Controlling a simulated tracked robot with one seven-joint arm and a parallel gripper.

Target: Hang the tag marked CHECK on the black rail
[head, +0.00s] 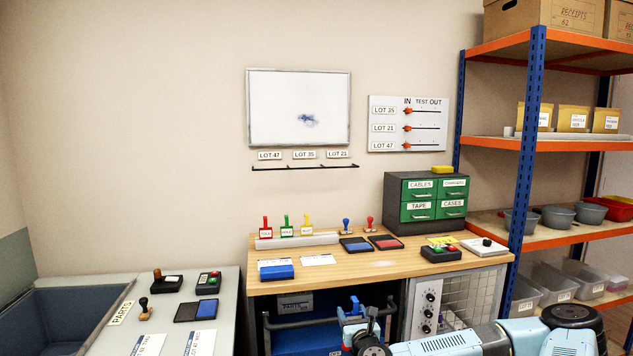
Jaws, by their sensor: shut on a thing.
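The black rail (305,167) is fixed to the wall below the whiteboard. LOT 47, LOT 35 and LOT 21 labels sit above it. No tag shows hanging on it. My gripper (358,318) is low in front of the bench, partly cut off by the lower edge. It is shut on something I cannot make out.
The wooden bench (388,264) holds ink pads, stamps and a green drawer cabinet (434,202). A grey counter (226,310) stands left, shelving (530,120) right.

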